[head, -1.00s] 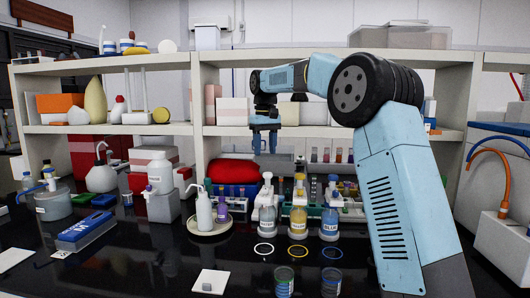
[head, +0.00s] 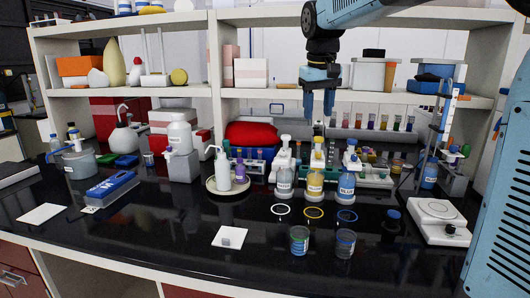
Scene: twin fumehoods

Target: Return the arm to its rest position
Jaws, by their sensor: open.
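My gripper (head: 319,103) hangs from my light blue arm at the upper middle right of the head view. Its two blue fingers point down and are apart, with nothing between them. It is in front of the shelf, above the row of bottles on the black bench. Below it stand a white-capped bottle (head: 285,178), a yellow bottle (head: 315,182) and a blue bottle (head: 347,186). My arm reaches in from the top right, and a large arm link fills the right edge.
Two small jars (head: 299,240) stand nearer the front. A white balance (head: 436,220) and a stand are at right. The shelf (head: 170,93) runs behind. The front left bench is largely clear.

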